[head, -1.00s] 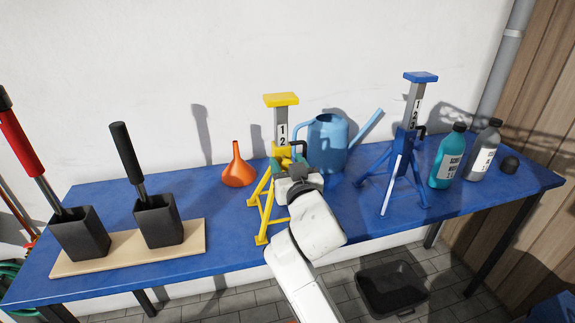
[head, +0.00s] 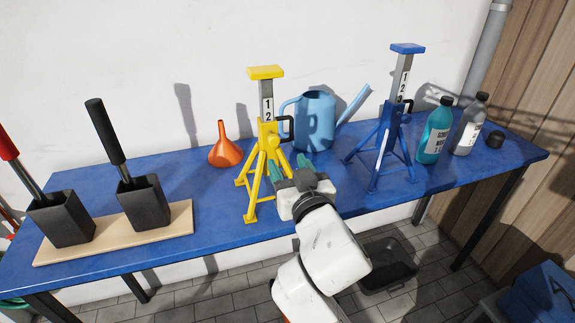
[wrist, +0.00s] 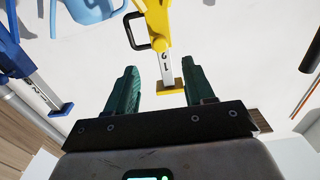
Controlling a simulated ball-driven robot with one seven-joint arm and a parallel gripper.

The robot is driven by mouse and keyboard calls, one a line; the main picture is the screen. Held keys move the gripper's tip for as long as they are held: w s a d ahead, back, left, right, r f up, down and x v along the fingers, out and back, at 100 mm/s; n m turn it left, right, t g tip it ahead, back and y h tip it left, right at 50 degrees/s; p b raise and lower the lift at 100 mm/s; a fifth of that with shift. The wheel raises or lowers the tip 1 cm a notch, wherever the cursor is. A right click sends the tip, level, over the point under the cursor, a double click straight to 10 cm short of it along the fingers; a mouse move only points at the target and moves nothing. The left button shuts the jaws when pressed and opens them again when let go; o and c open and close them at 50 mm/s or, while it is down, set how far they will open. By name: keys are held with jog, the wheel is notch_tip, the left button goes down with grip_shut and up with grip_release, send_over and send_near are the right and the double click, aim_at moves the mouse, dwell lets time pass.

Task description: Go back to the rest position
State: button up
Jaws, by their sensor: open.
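My gripper (head: 303,170) is open and empty in the head view, just in front of the lower right side of the yellow jack stand (head: 268,150). In the wrist view my gripper's green fingers (wrist: 160,95) are spread apart with nothing between them that they touch. The yellow stand also shows in the wrist view (wrist: 157,25), upside down and beyond the fingers. In the head view the stand is upright on the blue workbench (head: 200,243). Its black handle sticks out on the right.
A light blue watering can (head: 315,125) and a blue jack stand (head: 388,145) stand to the right. A teal bottle (head: 435,132) and a grey bottle (head: 469,126) are farther right. An orange funnel (head: 225,152) and black holders on a wooden board (head: 180,222) are left.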

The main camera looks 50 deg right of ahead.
dwell(0.4)
jog(key=s+a+f+n+g+y, duration=0.1)
jog(key=s+f+g+y, duration=0.15)
jog(key=f, duration=0.65)
jog(key=s+a+f+n+g+y, duration=0.1)
jog(key=s+a+f+g+y, duration=0.2)
jog(key=f, duration=0.6)
jog(key=s+a+f+n+g+y, duration=0.2)
jog(key=s+a+f+g, duration=0.1)
jog(key=s+f, duration=0.3)
jog(key=s+a+f+n+g+y, duration=0.2)
jog(key=s+a+f+g, duration=0.2)
jog(key=s+f, duration=0.3)
jog(key=shift+s+a+f+g, duration=0.2)
jog(key=shift+s+g, duration=0.55)
jog(key=shift+s, duration=0.5)
jog(key=shift+d, duration=0.1)
